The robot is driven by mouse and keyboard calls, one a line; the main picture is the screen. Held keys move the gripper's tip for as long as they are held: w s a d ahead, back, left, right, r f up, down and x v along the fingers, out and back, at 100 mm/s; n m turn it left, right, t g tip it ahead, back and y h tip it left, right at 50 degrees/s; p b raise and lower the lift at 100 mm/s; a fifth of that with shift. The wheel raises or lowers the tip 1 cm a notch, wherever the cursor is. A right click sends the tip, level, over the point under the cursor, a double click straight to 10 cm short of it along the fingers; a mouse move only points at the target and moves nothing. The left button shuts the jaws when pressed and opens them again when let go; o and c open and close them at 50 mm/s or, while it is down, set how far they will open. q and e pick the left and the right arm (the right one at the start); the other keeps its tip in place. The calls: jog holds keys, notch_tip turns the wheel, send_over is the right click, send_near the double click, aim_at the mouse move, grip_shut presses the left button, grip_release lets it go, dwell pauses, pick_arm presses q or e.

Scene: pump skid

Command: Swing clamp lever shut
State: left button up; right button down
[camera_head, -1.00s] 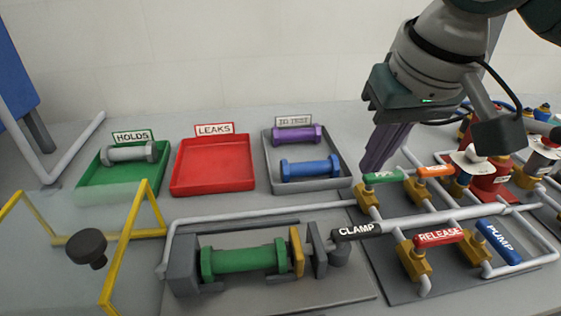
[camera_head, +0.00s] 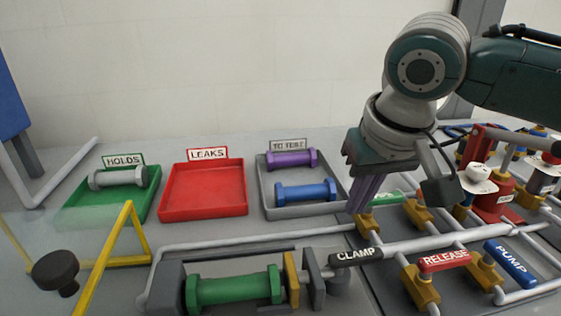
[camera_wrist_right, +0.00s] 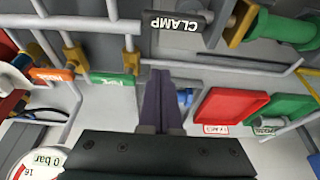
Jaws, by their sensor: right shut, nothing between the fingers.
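The clamp lever (camera_head: 356,256) is a black handle labelled CLAMP, pointing right from its pivot at the right end of the test fixture. The green dumbbell-shaped part (camera_head: 234,288) lies in the fixture between a grey block (camera_head: 168,288) and a yellow plate (camera_head: 291,278). My right gripper (camera_head: 358,208) has its purple fingers shut and empty, pointing down behind the lever and apart from it. In the right wrist view the fingers (camera_wrist_right: 160,78) point toward the lever (camera_wrist_right: 176,36), with a gap between. My left gripper is not in view.
Right of the lever are pipes and valves with RELEASE (camera_head: 444,261) and PUMP (camera_head: 511,264) handles. Behind stand a green tray (camera_head: 80,215), a red tray (camera_head: 203,188) and a grey tray (camera_head: 300,208). A yellow frame (camera_head: 105,255) stands at left.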

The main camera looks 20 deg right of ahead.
aim_at(355, 261)
jog(key=x, duration=0.4)
jog(key=shift+f+b, duration=0.2)
jog(key=shift+b, duration=0.15)
jog(key=s, duration=0.1)
jog(key=s+p, duration=0.1)
jog(key=s, duration=0.1)
jog(key=shift+a+r, duration=0.2)
jog(key=shift+a, duration=0.15)
jog(key=shift+s+a+f, duration=0.1)
jog(key=shift+s, duration=0.25)
jog(key=shift+p, duration=0.3)
jog(key=shift+s+p, duration=0.1)
jog(key=shift+p, duration=0.3)
jog(key=shift+m, duration=0.3)
jog(key=shift+s+p, duration=0.15)
jog(key=shift+p, duration=0.35)
